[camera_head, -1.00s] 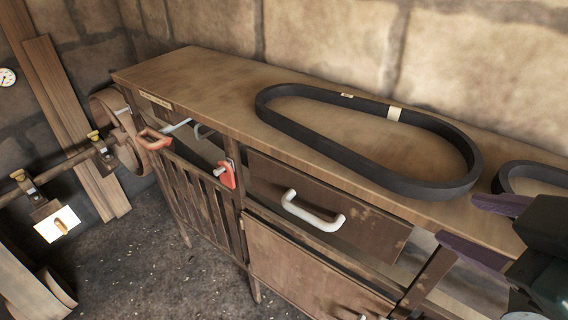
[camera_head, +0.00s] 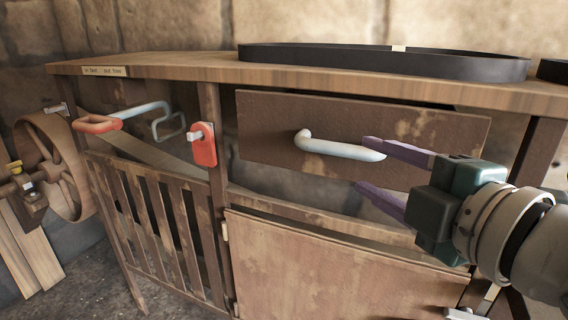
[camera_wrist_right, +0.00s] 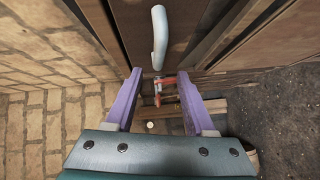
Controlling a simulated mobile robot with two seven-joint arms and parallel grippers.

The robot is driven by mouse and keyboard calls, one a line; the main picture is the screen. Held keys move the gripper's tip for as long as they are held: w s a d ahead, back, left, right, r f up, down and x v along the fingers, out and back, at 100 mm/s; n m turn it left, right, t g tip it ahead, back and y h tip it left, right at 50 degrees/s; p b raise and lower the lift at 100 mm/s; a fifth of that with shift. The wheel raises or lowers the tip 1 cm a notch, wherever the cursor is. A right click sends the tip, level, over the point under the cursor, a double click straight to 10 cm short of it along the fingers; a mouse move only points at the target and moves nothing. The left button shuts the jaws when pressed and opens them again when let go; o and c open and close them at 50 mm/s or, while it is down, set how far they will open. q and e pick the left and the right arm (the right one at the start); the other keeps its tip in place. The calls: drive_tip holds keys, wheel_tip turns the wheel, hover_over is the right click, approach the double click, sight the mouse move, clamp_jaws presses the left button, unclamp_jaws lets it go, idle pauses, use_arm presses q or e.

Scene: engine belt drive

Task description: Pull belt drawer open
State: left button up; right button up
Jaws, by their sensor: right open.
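The belt drawer (camera_head: 262,141) has a worn brown wooden front under the bench top, and a white bar handle (camera_head: 340,149) is fixed to it. My right gripper (camera_head: 368,165) is open and empty, its purple fingers pointing left at the handle's right end. In the head view the upper finger tip overlaps that end; I cannot tell whether they touch. In the right wrist view the handle (camera_wrist_right: 159,36) lies beyond the fingertips of the open gripper (camera_wrist_right: 160,78), above the gap between them. My left gripper is not in view.
A black belt (camera_head: 380,62) lies on the bench top (camera_head: 200,68). A red tag (camera_head: 202,146) and a red-ended lever (camera_head: 98,124) stick out left of the drawer. A cabinet door (camera_head: 330,265) is below, and a slatted gate (camera_head: 160,220) is at lower left.

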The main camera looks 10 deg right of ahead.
sight(340, 151)
drive_tip(key=b+x, duration=0.1)
drive_tip(key=x, duration=0.8)
drive_tip(key=shift+w+d+r+b, duration=0.1)
drive_tip(key=shift+w+b, duration=0.1)
drive_tip(key=shift+b, duration=0.2)
clamp_jaws()
idle(0.9)
